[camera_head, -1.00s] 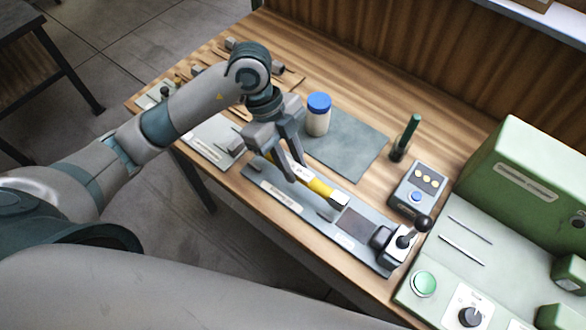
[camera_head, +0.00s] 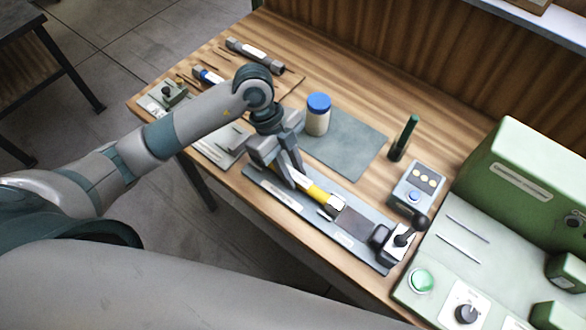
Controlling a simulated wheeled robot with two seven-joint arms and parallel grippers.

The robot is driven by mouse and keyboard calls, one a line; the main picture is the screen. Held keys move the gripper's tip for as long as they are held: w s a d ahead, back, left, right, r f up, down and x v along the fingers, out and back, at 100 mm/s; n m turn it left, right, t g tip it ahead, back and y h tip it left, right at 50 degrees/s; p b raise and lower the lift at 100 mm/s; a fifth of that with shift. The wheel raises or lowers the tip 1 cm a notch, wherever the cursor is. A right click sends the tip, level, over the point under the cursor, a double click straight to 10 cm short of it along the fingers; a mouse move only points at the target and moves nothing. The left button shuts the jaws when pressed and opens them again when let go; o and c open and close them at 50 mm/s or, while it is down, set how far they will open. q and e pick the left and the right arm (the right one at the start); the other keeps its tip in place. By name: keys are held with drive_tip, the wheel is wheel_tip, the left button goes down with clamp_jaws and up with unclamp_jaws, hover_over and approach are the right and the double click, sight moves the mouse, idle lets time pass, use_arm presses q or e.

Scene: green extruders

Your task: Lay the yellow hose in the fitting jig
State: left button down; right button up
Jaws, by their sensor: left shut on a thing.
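The yellow hose (camera_head: 316,192) has a pale band and a metal end fitting on its right. It lies along the fitting jig (camera_head: 288,199), a long grey plate near the table's front edge with a black-knobbed lever at its right end. My left gripper (camera_head: 289,183) is shut on the hose, left of its yellow part, low over the jig. The fingers and wrist hide part of the hose's left end. I cannot tell whether the hose touches the jig. My right gripper is not in view.
A blue-capped jar (camera_head: 318,115) stands on a grey mat (camera_head: 350,145) behind the gripper. A dark green upright post (camera_head: 404,138) and a button box (camera_head: 417,188) are farther right. A green machine (camera_head: 530,185) fills the right side. Other hoses lie at the back left.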

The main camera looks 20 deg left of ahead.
use_arm(q)
drive_tip(key=shift+f, duration=0.15)
drive_tip(key=c, duration=1.5)
unclamp_jaws()
drive_tip(key=shift+r, duration=0.25)
drive_tip(key=shift+w+a+r, duration=0.1)
drive_tip(key=shift+a+r, duration=0.1)
drive_tip(key=shift+r, duration=0.25)
drive_tip(key=b+v, duration=0.3)
drive_tip(key=v, duration=0.8)
